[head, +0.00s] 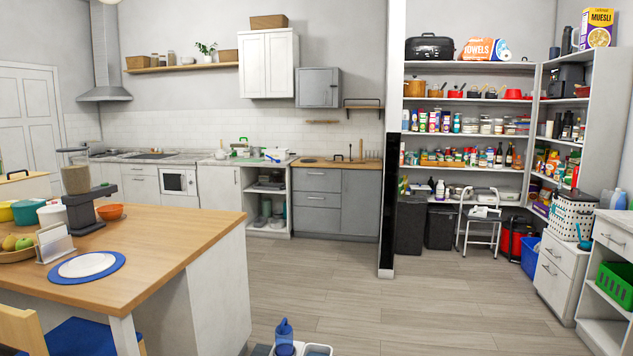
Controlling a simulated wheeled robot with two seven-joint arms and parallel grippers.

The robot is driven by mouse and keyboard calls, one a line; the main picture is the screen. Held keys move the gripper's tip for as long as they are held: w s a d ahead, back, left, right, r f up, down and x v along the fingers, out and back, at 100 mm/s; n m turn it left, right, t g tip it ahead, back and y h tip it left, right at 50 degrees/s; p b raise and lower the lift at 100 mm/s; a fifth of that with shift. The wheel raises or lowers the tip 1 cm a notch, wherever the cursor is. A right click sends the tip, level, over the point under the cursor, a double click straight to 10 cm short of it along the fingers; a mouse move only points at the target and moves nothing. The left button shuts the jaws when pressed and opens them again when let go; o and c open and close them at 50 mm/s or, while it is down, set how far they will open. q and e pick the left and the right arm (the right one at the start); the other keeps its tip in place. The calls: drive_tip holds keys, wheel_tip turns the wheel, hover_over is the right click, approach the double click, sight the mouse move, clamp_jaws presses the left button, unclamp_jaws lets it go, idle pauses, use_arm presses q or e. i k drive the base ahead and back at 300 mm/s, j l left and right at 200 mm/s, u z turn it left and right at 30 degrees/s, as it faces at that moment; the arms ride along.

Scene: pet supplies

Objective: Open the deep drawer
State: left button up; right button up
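I cannot tell which drawer is the deep one. A grey base cabinet (362,205) under a wooden counter stands at the far wall, with a stack of grey drawers (317,222) on its left side, all shut. At the right, a small white drawer unit (570,262) has a shallower upper drawer and a taller lower drawer (551,289), both with bar handles and shut. Another white unit (615,237) at the right edge has a drawer front above open shelves. Neither of my grippers is in the head view.
A wooden-topped island (165,228) fills the left front, with a blue chair (80,338) before it. A blue bottle (284,331) and trays are on the floor at the bottom. A step stool (480,222) stands by the pantry shelves. The middle floor (400,300) is clear.

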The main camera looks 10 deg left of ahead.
sight(305, 179)
drive_tip(key=i+l, duration=0.2)
drive_tip(key=i+l+u, duration=0.1)
drive_tip(key=l, duration=0.3)
drive_tip(key=i+l, duration=0.4)
drive_tip(key=i, duration=0.55)
drive_tip(key=i+l, duration=0.15)
drive_tip(key=i, duration=0.55)
drive_tip(key=i+l, duration=0.15)
drive_tip(key=i, duration=2.75)
drive_tip(key=i+u, duration=0.25)
drive_tip(key=i, duration=0.2)
drive_tip(key=i+u, duration=0.3)
drive_tip(key=i, duration=0.2)
drive_tip(key=i+l+u, duration=0.25)
drive_tip(key=i, duration=0.2)
drive_tip(key=i+l+u, duration=0.25)
drive_tip(key=i, duration=0.2)
drive_tip(key=i+j+u, duration=0.15)
drive_tip(key=i+u, duration=0.85)
drive_tip(key=i+z, duration=0.25)
drive_tip(key=i, duration=0.2)
drive_tip(key=i+j+z, duration=0.25)
drive_tip(key=i, duration=0.2)
drive_tip(key=l, duration=0.1)
